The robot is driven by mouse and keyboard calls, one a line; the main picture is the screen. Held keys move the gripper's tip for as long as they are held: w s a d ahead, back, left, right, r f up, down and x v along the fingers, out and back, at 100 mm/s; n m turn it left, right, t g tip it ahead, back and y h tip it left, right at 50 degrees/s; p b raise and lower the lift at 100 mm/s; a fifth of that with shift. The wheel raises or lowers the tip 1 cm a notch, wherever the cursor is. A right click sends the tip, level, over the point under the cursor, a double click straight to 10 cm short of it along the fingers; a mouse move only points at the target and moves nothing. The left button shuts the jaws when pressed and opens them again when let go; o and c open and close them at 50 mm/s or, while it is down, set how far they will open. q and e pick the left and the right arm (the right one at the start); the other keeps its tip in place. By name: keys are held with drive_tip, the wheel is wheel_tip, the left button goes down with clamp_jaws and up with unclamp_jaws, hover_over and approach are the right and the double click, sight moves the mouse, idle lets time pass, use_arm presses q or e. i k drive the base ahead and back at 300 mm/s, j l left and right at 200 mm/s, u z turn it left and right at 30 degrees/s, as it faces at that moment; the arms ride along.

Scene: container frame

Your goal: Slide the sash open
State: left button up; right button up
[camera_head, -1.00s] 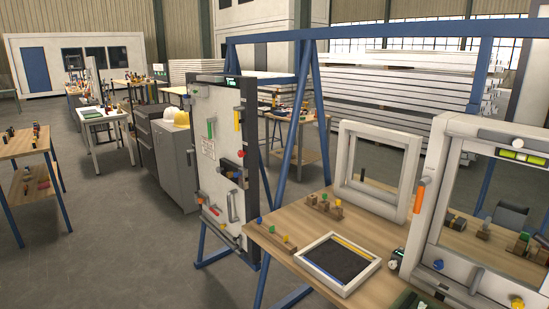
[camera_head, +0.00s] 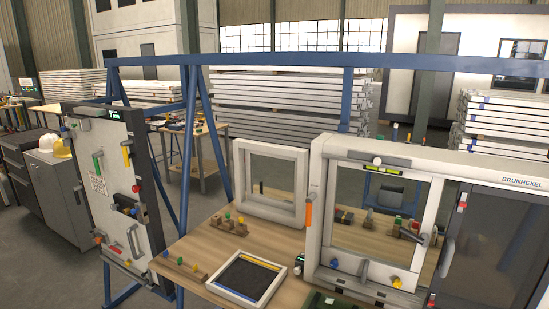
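A large white window unit (camera_head: 316,215) marked BRUNHEXEL stands at the right of the table. Its left part is a white-framed clear pane with a dark lever handle (camera_head: 424,239) on its right side. A spirit level (camera_head: 381,169) with a yellow-green vial sits at its top edge. Its right part is a dark glass panel (camera_head: 495,240) with a pale upright handle (camera_head: 447,258) at its left edge. I cannot tell which part is the sash, nor whether there is a gap. The unit's lower right is cut off. Neither gripper is in view.
The wooden table (camera_head: 200,245) holds a small white frame (camera_head: 270,183), a framed dark tray (camera_head: 246,278) and small coloured pieces. A panel with handles (camera_head: 108,195) stands left of it. A blue frame (camera_head: 280,59) crosses behind. Grey floor shows at lower left.

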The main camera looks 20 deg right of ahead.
sight(379, 270)
drive_tip(key=z, duration=1.4)
